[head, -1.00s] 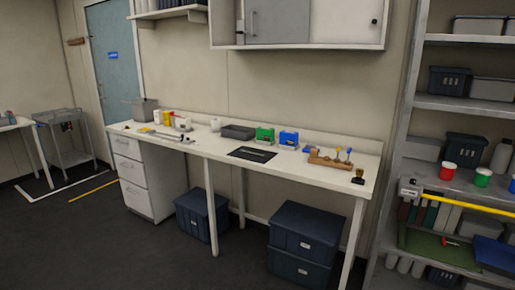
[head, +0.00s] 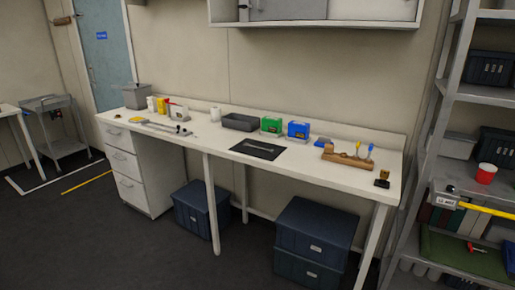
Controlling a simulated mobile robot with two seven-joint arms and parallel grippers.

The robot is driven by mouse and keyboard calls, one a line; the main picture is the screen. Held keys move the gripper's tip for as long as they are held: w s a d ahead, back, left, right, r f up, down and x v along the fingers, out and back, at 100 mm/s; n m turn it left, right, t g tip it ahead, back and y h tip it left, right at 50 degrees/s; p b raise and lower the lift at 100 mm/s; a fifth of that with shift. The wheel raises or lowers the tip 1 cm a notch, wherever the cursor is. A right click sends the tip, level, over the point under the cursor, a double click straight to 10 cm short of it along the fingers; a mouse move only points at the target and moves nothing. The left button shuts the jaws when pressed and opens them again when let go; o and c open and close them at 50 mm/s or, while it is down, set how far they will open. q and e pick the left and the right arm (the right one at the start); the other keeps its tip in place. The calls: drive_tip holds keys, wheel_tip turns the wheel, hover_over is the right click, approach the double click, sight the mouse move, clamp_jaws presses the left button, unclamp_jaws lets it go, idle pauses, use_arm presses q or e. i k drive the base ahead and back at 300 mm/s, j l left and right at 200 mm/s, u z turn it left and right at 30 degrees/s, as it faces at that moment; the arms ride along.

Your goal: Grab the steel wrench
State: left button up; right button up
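A small steel-grey tool (head: 257,146), which looks like the wrench, lies on a black mat (head: 271,155) near the middle of the white workbench (head: 220,140). It is small in the head view and its jaw shape is hard to make out. Neither of my grippers shows in this view.
A grey tray (head: 240,122), a green box (head: 271,126) and a blue box (head: 298,130) stand behind the mat. A wooden holder (head: 347,160) with tools is to the right. Bins (head: 314,232) sit under the bench; a metal shelf (head: 437,150) stands right. Floor in front is clear.

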sight(271, 150)
drive_tip(key=i+z, duration=0.3)
drive_tip(key=i, duration=0.25)
drive_tip(key=i+j+z, duration=0.25)
drive_tip(key=i, duration=0.25)
drive_tip(key=i+j+z, duration=0.3)
drive_tip(key=i, duration=0.25)
drive_tip(key=l, duration=0.1)
